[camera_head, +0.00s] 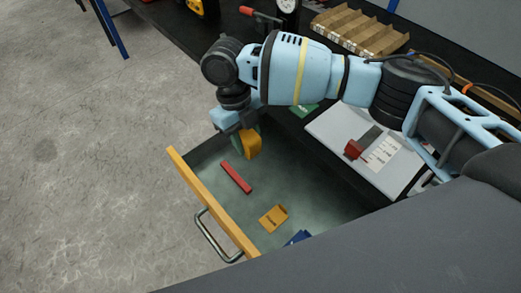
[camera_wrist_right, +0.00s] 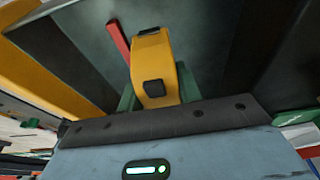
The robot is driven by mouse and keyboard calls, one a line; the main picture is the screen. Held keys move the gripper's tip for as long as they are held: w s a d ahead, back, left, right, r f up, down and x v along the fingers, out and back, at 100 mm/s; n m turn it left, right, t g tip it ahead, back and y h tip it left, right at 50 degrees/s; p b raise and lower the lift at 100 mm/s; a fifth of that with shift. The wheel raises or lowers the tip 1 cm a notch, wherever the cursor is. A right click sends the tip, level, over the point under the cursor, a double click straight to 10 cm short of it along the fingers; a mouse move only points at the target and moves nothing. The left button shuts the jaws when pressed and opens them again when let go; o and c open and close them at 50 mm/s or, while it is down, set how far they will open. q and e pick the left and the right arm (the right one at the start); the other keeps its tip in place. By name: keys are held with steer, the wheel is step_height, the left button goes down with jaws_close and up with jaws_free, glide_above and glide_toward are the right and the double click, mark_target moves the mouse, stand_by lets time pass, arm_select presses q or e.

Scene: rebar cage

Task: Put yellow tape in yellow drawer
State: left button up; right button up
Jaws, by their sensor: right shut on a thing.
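The yellow tape (camera_head: 254,146) is held in my right gripper (camera_head: 243,138), over the far end of the open yellow drawer (camera_head: 215,205). The right wrist view shows the yellow tape (camera_wrist_right: 152,62) between the green fingers of the gripper (camera_wrist_right: 158,88), which are shut on it. The drawer is pulled out, with a yellow front, a metal handle and a grey-green inside. I cannot tell exactly how high the tape is above the drawer floor. My left gripper is not in view.
Inside the drawer lie a red bar (camera_head: 236,177), an orange-yellow packet (camera_head: 273,218) and a blue item (camera_head: 298,238). The dark worktop holds a cardboard divided tray (camera_head: 358,32) and a light board with a red block (camera_head: 353,149). Open concrete floor lies left.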

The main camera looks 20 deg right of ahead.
steer(key=shift+f, duration=2.95)
steer(key=o, duration=1.2)
steer(key=shift+f, duration=0.15)
steer(key=shift+c, duration=0.2)
steer(key=v, duration=1.2)
steer(key=shift+b, duration=0.35)
